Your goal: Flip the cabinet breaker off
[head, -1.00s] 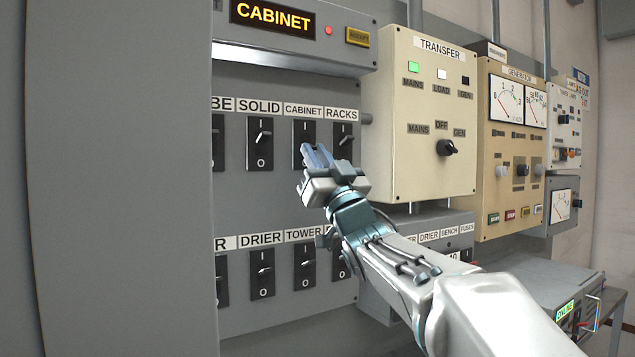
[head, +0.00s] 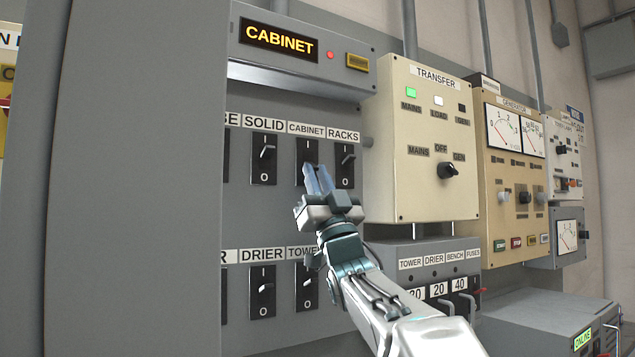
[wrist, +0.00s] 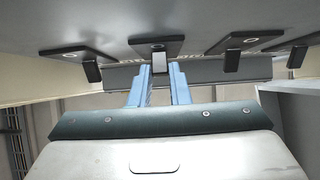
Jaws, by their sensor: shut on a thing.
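The cabinet breaker (head: 307,149) is a black plate with a toggle, under the "CABINET" label in the upper row of the grey panel. My gripper (head: 319,178) is at this breaker, with its blue fingers covering the lower plate and the toggle in the head view. In the wrist view, the breaker's light-ended toggle (wrist: 159,62) stands between the two fingertips, and my gripper (wrist: 159,84) is shut on it. The toggle's up or down position is hidden in the head view. The display above (head: 279,40) reads "CABINET", with a red lamp (head: 330,55) beside it.
The solid breaker (head: 264,158) is left of the cabinet breaker, and the racks breaker (head: 346,160) is close on its right. A lower row holds the drier breaker (head: 263,291) and others. The cream transfer box (head: 425,145) juts out to the right.

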